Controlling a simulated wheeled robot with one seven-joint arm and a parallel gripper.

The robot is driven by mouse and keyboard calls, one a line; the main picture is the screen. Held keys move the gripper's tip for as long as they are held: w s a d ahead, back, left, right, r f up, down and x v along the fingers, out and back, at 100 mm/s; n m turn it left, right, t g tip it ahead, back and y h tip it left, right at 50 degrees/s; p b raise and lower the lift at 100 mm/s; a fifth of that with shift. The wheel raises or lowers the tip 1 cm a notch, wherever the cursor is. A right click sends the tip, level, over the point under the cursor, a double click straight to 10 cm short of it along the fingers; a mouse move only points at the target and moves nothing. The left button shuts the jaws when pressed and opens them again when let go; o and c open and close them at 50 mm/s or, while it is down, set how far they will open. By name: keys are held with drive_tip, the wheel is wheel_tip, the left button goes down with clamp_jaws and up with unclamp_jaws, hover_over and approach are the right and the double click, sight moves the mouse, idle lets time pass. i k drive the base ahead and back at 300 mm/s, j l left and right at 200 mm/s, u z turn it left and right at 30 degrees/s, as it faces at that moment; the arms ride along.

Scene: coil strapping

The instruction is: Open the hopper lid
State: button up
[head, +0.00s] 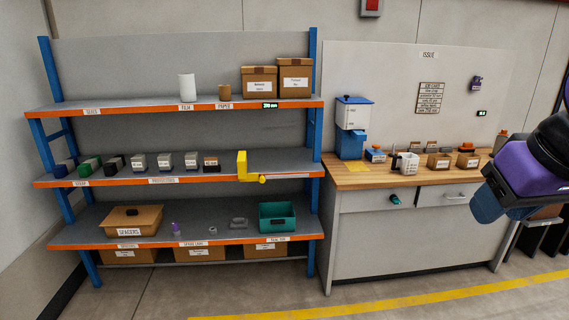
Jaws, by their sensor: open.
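The hopper (353,117) stands at the left end of the wooden bench, with a white upper body on a blue base. Its blue lid (355,99) lies on top and looks shut, with a small dark part at its upper left edge. The purple and blue end of my arm, with my gripper (500,208), shows at the right edge, in front of the bench's right end. It is well apart from the hopper and touches nothing that I can see. The fingertips are hard to make out, and I see nothing held.
The bench top (352,181) carries a white basket (409,164) and several small boxes right of the hopper. A shelving rack (176,180) with boxes stands to the left; a yellow bracket (242,166) sticks up from its middle shelf. The floor in front is clear.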

sight(346, 100)
drive_tip(key=i+z, duration=0.15)
drive_tip(key=i, duration=0.3)
drive_tip(key=i+j+z, duration=0.15)
drive_tip(key=i, duration=0.3)
drive_tip(key=i+j+z, duration=0.15)
drive_tip(key=i, duration=0.3)
